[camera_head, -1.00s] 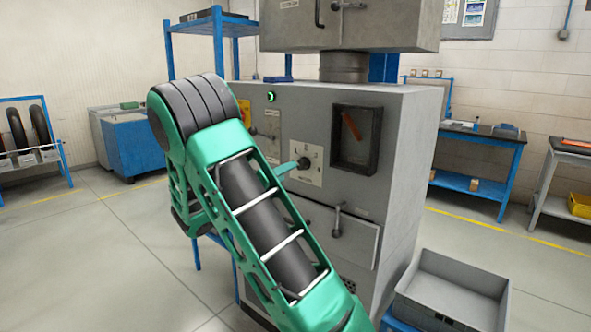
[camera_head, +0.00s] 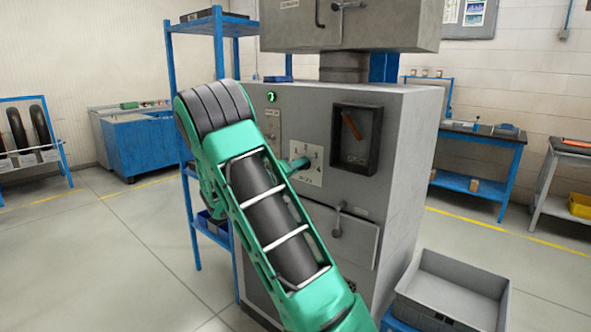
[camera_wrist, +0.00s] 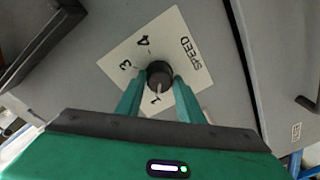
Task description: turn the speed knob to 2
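The speed knob (camera_wrist: 159,72) is round and dark, on a white plate (camera_wrist: 112,70) with the word SPEED and the digits 3 and 4. Its pale pointer line points down in the wrist view, towards a partly readable digit that looks like 1. In the head view my gripper (camera_head: 302,163) is at the plate and hides the knob.
A grey bin (camera_head: 455,290) stands at lower right. A blue shelf (camera_head: 190,100) stands behind my arm.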

